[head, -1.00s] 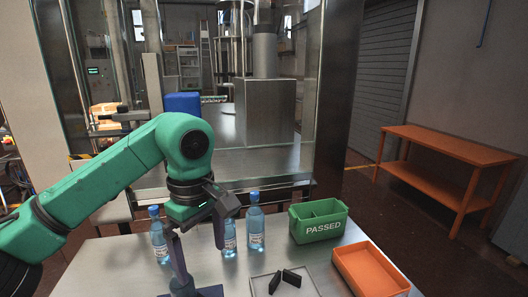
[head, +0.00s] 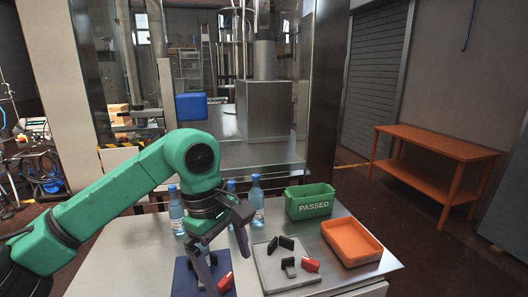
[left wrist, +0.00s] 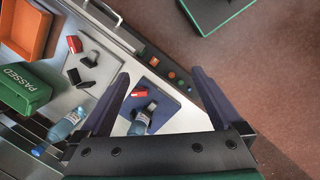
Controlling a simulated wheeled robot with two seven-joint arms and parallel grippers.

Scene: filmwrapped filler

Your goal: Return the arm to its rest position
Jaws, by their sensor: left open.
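My left arm comes in from the left in the head view. Its gripper (head: 225,262) is open and empty, pointing down at the front of the table, by a dark blue mat (head: 184,283). A red piece (head: 225,282) lies on the mat beside a finger; it also shows in the left wrist view (left wrist: 139,92), with a dark piece next to it. In that view the open fingers (left wrist: 160,73) frame the mat and one bottle, with nothing gripped. My right gripper is out of view.
Blue-capped bottles (head: 257,200) stand behind my gripper. A grey tray (head: 270,278) holds dark pieces and a red one (head: 310,264). A green PASSED bin (head: 312,208) and an orange tray (head: 374,256) sit to the right. An orange bench (head: 440,147) stands beyond open floor.

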